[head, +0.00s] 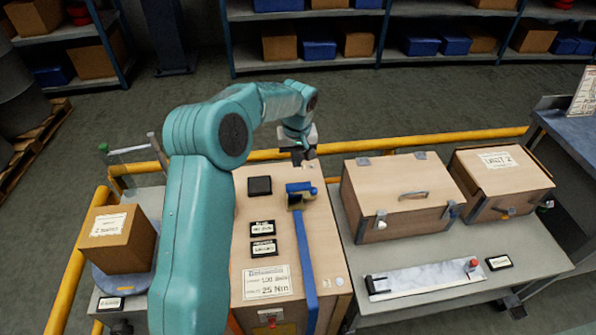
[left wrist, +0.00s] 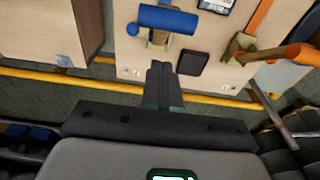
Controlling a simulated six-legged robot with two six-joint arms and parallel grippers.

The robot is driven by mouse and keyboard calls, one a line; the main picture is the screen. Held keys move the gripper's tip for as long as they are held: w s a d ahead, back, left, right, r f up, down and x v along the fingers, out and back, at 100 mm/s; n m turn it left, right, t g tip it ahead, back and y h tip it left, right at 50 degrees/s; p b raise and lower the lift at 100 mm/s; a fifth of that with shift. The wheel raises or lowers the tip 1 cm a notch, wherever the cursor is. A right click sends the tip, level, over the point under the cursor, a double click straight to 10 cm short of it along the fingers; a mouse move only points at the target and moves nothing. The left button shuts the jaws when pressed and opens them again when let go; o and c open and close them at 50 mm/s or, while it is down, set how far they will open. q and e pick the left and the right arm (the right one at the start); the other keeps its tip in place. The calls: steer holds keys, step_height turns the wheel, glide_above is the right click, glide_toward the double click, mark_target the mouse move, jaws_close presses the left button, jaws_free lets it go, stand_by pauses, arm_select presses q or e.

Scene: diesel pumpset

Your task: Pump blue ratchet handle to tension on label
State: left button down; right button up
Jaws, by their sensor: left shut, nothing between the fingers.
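The blue ratchet handle (head: 300,187) sits on a brass-coloured ratchet body at the far end of a wooden crate (head: 320,255). A blue strap (head: 306,265) runs from it down the crate's near side. A white label (head: 266,283) on the crate reads "25 Nm" in its bottom line; its smaller print is hard to read. My right gripper is not in view.
Small black plates (head: 262,229) lie on the crate left of the strap. A cardboard box (head: 117,240) stands at left. Two wooden cases (head: 400,195) and a strip with a red knob (head: 425,277) are on the right bench. A yellow rail (head: 430,143) runs behind.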

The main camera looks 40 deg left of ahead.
mark_target(299, 184)
arm_select(q)
steer(key=shift+s+d+f, duration=0.4)
steer(key=shift+d+f, duration=0.1)
steer(key=shift+f, duration=0.3)
steer(key=shift+s+d+f, duration=0.4)
steer(key=shift+d+f, duration=0.05)
steer(key=shift+f, duration=0.3)
steer(key=shift+d, duration=0.1)
steer(key=shift+s+d+f+b, duration=0.25)
steer(key=shift+f+b, duration=0.25)
steer(key=shift+b, duration=0.75)
steer(key=shift+s+d+y+b, duration=0.1)
steer(key=shift+d+y+b, duration=0.05)
steer(key=shift+y+b, duration=0.15)
steer(key=shift+s+d+f+t+y+b, duration=1.1)
steer(key=shift+f+b, duration=0.85)
steer(key=shift+b, duration=4.25)
steer(key=shift+s+d+f+t+y+b, duration=0.75)
steer(key=shift+d+f+b, duration=0.9)
steer(key=shift+b, duration=4.5)
steer(key=shift+s+d+f+t+y+b, duration=0.8)
steer(key=shift+f+b, duration=1.45)
steer(key=shift+b, duration=3.95)
steer(key=shift+s+d+r+g, duration=0.1)
steer(key=shift+s+g, duration=0.15)
steer(key=shift+s, duration=0.05)
